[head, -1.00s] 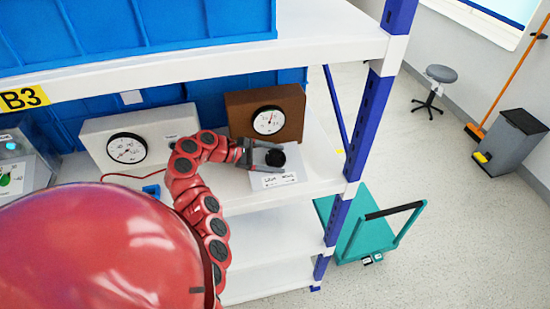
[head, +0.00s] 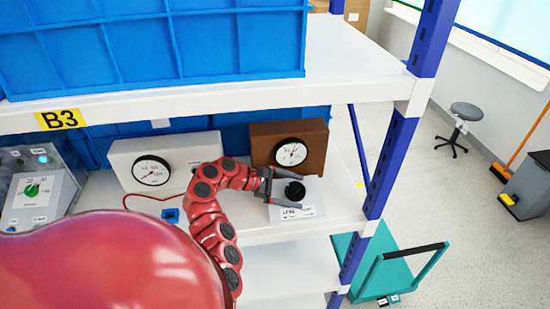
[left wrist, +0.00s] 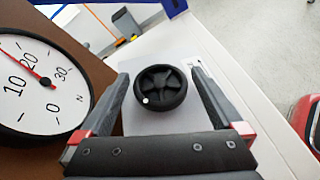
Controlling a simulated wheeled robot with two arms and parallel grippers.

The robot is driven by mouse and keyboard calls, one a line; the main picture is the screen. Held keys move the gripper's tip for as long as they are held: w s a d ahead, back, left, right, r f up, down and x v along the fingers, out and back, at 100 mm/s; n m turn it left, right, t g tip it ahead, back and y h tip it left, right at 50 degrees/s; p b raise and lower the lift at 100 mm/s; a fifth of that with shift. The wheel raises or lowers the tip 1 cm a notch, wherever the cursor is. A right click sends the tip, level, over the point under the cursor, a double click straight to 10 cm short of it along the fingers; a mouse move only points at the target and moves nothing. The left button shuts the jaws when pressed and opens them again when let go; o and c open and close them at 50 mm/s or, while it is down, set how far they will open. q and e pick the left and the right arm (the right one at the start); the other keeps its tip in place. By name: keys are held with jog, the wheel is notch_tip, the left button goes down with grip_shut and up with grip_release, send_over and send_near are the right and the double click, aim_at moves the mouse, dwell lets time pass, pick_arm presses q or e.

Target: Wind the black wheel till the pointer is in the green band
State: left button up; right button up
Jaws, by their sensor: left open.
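The black wheel (head: 295,191) is mounted on a light grey plate (head: 318,211) on the shelf. In the left wrist view the spoked wheel (left wrist: 160,90) has a white dot near its rim at lower left. My left gripper (left wrist: 160,80) is open, with one finger on each side of the wheel and visible gaps. In the head view my left gripper (head: 284,188) reaches the wheel from the left. A round gauge (head: 291,154) on a brown box stands behind it. In the left wrist view its red pointer (left wrist: 25,63) lies between 10 and 20. I cannot make out a green band. My right gripper is out of view.
A white box with another gauge (head: 151,171) stands left of the brown box (head: 315,135). A grey device with a green knob (head: 32,189) is further left. Blue bins (head: 200,45) sit above. A blue upright (head: 395,150) bounds the shelf at right.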

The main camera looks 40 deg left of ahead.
pick_arm(q)
jog(key=p+v, duration=0.4)
jog(key=r+p+v, duration=0.1)
jog(key=p+v, duration=0.3)
jog(key=shift+s+a+r, duration=0.1)
jog(key=shift+s+a+f+b, duration=0.3)
jog(key=shift+a+f+b, duration=0.1)
jog(key=shift+b, duration=0.05)
jog(key=b+v, duration=0.1)
jog(key=v, duration=0.6)
jog(key=shift+r, duration=0.2)
jog(key=shift+s+a, duration=0.1)
